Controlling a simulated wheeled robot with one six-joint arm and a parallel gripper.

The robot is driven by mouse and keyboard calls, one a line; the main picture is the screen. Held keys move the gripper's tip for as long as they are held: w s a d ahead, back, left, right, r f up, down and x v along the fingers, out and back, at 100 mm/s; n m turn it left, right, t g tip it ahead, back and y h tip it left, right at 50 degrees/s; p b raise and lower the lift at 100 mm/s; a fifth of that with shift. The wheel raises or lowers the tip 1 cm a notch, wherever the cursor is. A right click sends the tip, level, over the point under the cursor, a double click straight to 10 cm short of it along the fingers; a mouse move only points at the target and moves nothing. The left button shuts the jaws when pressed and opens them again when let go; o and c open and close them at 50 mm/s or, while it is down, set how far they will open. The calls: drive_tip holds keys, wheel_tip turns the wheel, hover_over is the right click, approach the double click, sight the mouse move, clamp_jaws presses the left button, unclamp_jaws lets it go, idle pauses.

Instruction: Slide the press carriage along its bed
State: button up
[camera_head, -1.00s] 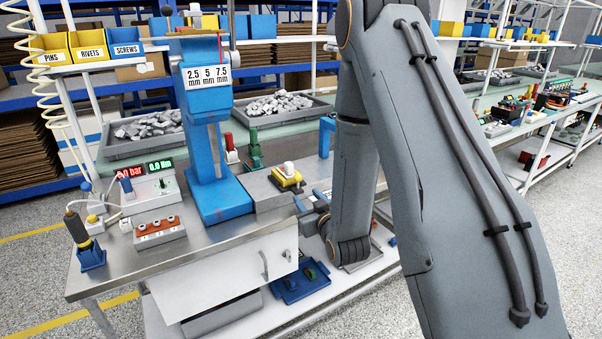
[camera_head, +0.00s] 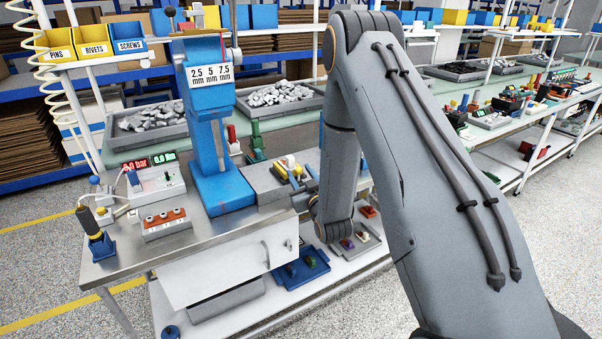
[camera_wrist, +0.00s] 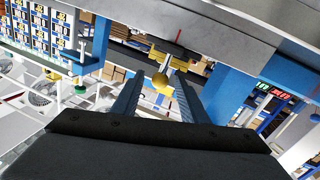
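The press carriage (camera_head: 290,166), a yellow block with a pale knob, sits on the grey bed (camera_head: 262,183) to the right of the blue press (camera_head: 219,180). In the wrist view a yellow part with a pale knob (camera_wrist: 161,82), apparently the carriage, shows between the fingers. My gripper (camera_wrist: 159,90) is open, with a finger on each side of that part and visible gaps. Contact cannot be made out. In the head view my gripper (camera_head: 301,184) is beside the carriage on its right, partly hidden by my arm.
On the left of the bench stand a control box (camera_head: 157,184) with lit displays, a red button block (camera_head: 165,222) and a black-handled tool (camera_head: 97,238). Trays of metal parts (camera_head: 281,96) lie behind. A blue tray (camera_head: 302,268) is on the lower shelf.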

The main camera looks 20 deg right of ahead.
clamp_jaws()
drive_tip(key=shift+a, duration=0.15)
